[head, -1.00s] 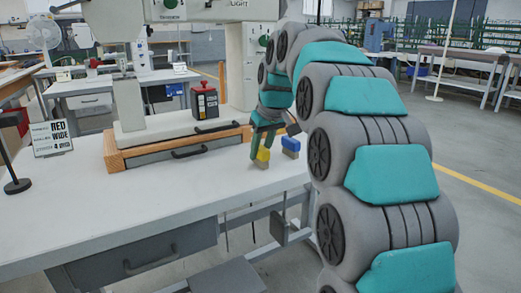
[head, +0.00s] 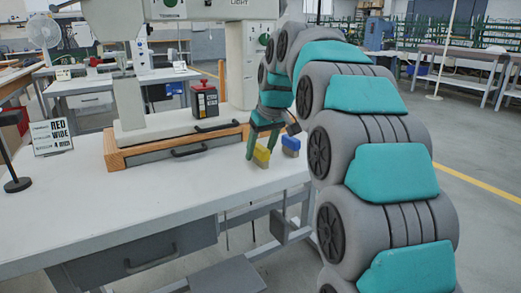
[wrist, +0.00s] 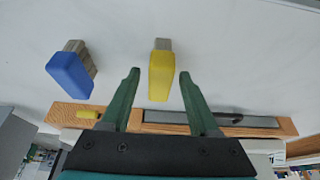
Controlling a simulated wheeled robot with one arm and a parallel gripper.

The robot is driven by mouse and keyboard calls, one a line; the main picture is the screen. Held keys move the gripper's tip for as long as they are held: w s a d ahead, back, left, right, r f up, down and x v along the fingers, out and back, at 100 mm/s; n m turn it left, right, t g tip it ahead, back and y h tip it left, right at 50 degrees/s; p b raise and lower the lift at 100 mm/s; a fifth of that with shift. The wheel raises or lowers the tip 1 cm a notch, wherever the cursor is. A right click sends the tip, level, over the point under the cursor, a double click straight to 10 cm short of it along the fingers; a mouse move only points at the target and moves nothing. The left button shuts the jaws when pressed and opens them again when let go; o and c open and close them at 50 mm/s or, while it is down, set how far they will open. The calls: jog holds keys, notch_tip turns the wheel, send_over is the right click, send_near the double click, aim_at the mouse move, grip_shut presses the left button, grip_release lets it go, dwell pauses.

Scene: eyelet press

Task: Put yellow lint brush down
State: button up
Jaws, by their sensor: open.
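The yellow lint brush (head: 262,157) is on the white bench top near its right end. In the wrist view the yellow brush (wrist: 161,78) shows a yellow body with a grey-brown end. My gripper (head: 263,143) is at the brush, its green fingers spread. In the wrist view my gripper (wrist: 159,74) is open, with a fingertip on each side of the yellow brush and a visible gap on both sides.
A blue brush (head: 291,144) stands close to the right of the yellow one. The wood-edged press base (head: 180,152) with a dark handle lies behind and left. A red and black box (head: 205,101) sits on it. The bench front left (head: 110,215) is clear.

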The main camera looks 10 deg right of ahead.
jog(key=v, duration=1.2)
jog(key=s+f+m+g, duration=0.1)
jog(key=s+f+g, duration=0.2)
jog(key=s+f, duration=1.3)
jog(key=s+a+f+m+g+h, duration=0.1)
jog(key=s+f+m+g, duration=0.1)
jog(key=s+f, duration=1.4)
jog(key=s+g, duration=0.1)
jog(key=s, duration=0.6)
jog(key=shift+a+m, duration=0.2)
jog(key=shift+m, duration=0.1)
